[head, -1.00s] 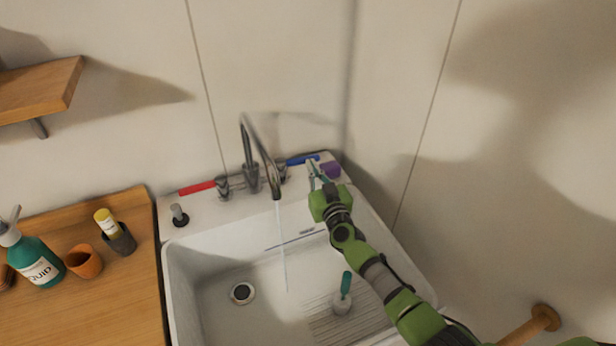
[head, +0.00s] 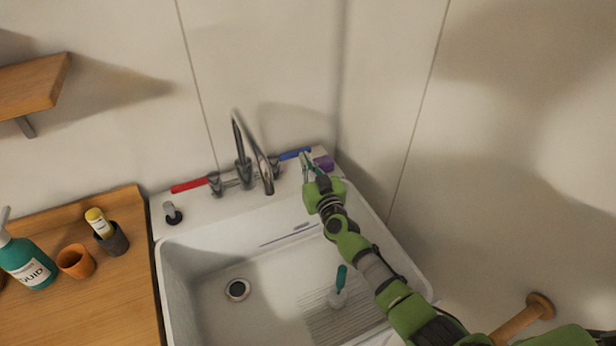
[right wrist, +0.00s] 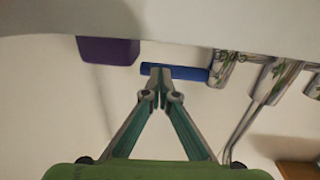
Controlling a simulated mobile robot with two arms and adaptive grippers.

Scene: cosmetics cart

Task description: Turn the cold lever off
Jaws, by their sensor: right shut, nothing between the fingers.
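The blue cold lever (head: 295,154) is on the right side of the steel faucet (head: 242,173) and points right, along the wall. No water runs from the spout. My right gripper (head: 306,160) is shut and empty, with its tips beside the lever. In the right wrist view the blue lever (right wrist: 190,73) lies across the closed fingertips (right wrist: 160,92); I cannot tell whether they touch it. The red lever (head: 189,185) points left. My left gripper is not in view.
A purple block-like item (head: 324,163) sits in the sink's back right corner, close to my right gripper. A grey-topped stopper (head: 172,212) is at the back left rim. The wooden counter (head: 110,310) holds cups and a bottle.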

